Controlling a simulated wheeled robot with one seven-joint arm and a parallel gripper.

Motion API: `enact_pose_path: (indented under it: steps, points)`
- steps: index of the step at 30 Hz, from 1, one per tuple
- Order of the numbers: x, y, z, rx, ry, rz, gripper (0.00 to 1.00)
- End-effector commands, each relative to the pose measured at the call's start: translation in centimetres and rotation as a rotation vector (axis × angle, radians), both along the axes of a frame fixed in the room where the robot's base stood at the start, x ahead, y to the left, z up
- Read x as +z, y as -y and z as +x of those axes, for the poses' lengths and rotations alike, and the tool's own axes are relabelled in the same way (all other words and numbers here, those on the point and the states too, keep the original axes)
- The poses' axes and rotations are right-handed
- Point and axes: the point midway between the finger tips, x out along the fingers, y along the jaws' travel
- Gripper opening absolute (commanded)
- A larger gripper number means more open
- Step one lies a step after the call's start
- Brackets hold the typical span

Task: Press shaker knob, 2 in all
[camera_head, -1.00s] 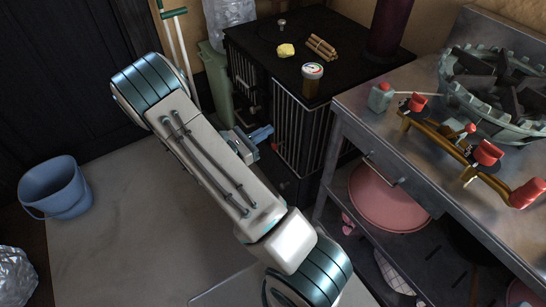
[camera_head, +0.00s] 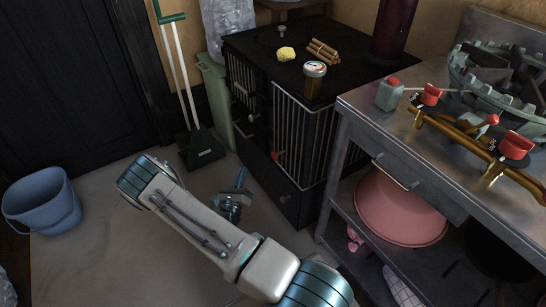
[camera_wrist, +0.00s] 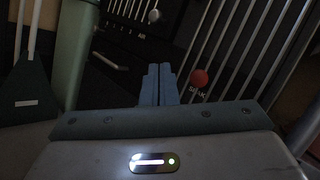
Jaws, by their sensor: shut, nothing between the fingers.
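A red ball-shaped knob (camera_wrist: 199,78) with a partly readable label starting "SHAK" is on the front of a black barred cabinet. It also shows in the head view as a small red knob (camera_head: 274,155). My gripper (camera_wrist: 159,68) is shut and empty, its blue fingers together. In the wrist view the fingertips are just left of the red knob, with a gap in the picture. In the head view my gripper (camera_head: 241,177) is below and left of the knob, low in front of the cabinet (camera_head: 262,172). I see no contact.
A silver knob (camera_wrist: 154,15) and a bar handle (camera_wrist: 110,61) are also on the cabinet front. A green bin (camera_head: 216,95) and a dustpan (camera_head: 201,150) stand to its left. A metal table (camera_head: 405,130) is close on the right. A blue bucket (camera_head: 42,203) is on open floor.

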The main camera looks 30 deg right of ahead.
Motion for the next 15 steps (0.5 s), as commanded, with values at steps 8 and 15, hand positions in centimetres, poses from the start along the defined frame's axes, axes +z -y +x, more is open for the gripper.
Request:
enact_pose_path:
  steps: [8,15]
  points:
    - [0.0,2.5,0.0,-0.004,0.000,-0.001,0.00]
    - [0.0,6.0,0.1,-0.004,0.000,-0.001,0.00]
